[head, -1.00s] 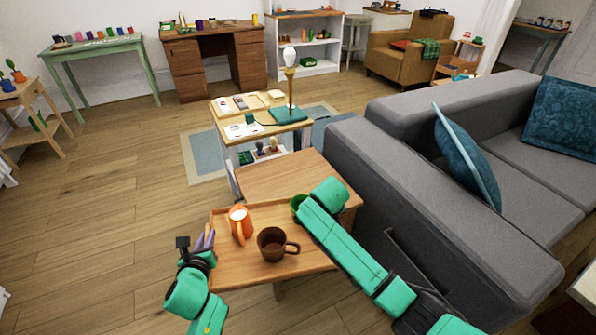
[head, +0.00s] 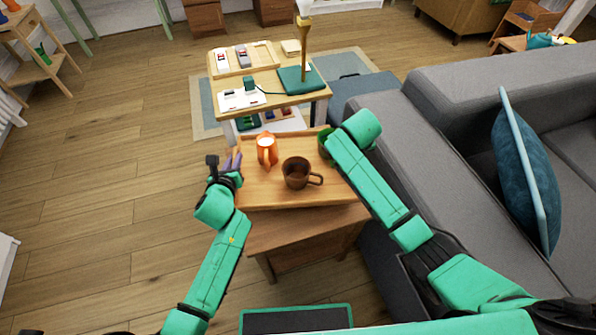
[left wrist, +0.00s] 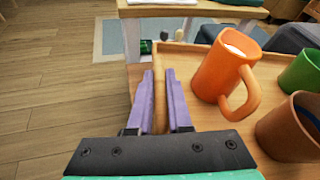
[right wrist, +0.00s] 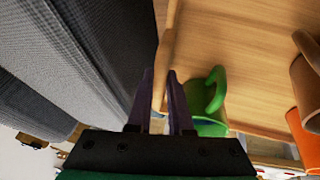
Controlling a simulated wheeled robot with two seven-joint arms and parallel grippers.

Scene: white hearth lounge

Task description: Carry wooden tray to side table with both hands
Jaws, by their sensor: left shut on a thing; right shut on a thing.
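The wooden tray (head: 265,192) is level over the small wooden side table (head: 300,238) beside the sofa; I cannot tell whether it touches the top.
A grey sofa (head: 445,130) stands close on the right. The floor on the left is clear.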

